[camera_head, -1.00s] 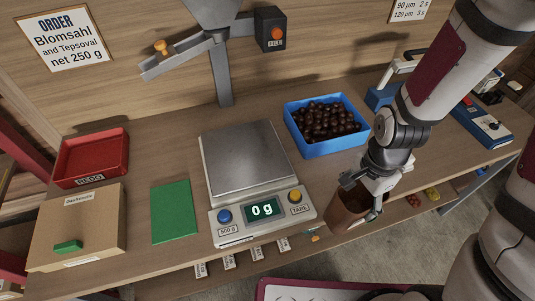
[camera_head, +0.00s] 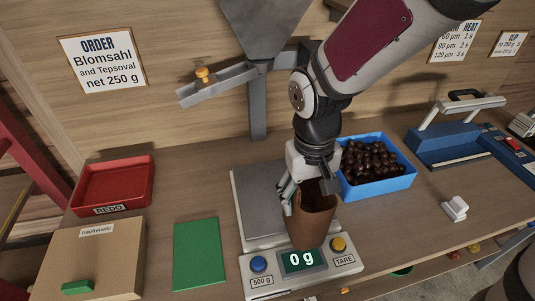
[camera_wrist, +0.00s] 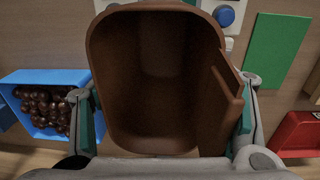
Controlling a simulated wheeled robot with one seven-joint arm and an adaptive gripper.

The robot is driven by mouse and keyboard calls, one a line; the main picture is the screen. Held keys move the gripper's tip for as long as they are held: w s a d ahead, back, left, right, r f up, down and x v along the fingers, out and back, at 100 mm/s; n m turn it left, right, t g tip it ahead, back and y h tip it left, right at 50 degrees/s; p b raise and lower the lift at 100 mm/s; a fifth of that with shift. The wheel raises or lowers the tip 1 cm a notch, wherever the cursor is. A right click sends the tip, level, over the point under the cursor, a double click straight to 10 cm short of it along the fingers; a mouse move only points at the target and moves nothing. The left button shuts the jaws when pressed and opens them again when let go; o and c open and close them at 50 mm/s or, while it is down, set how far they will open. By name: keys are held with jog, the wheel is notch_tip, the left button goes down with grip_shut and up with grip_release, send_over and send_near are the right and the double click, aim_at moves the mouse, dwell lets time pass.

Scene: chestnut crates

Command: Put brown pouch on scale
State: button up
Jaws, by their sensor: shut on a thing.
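The brown pouch (camera_head: 312,222) is upright and open at the top. My gripper (camera_head: 305,192) is shut on it, with a finger on either side. In the wrist view the pouch (camera_wrist: 158,80) looks empty inside, between the two fingers (camera_wrist: 165,115). In the head view it is in front of the right part of the scale's plate (camera_head: 258,190). I cannot tell whether its bottom touches the scale. The scale's display (camera_head: 299,261) reads 0 g, between a blue button and a yellow TARE button.
A blue bin (camera_head: 383,185) of dark brown balls stands right of the scale. A green mat (camera_head: 199,254), a red REDO tray (camera_head: 78,200) and a cardboard box (camera_head: 122,250) lie to the left. A hopper with a chute (camera_head: 225,90) hangs behind. A blue sealer (camera_head: 450,146) stands at right.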

jog(key=w+a+f, duration=0.2)
jog(key=w, duration=0.5)
jog(key=w+a+f+p, duration=0.1)
jog(key=w+a+f, duration=0.1)
jog(key=w, duration=0.6)
jog(key=shift+f+p, duration=0.3)
jog(key=shift+f, duration=0.2)
jog(key=o, duration=0.4)
jog(key=shift+f, duration=0.15)
jog(key=o, duration=0.4)
jog(key=shift+o, duration=0.2)
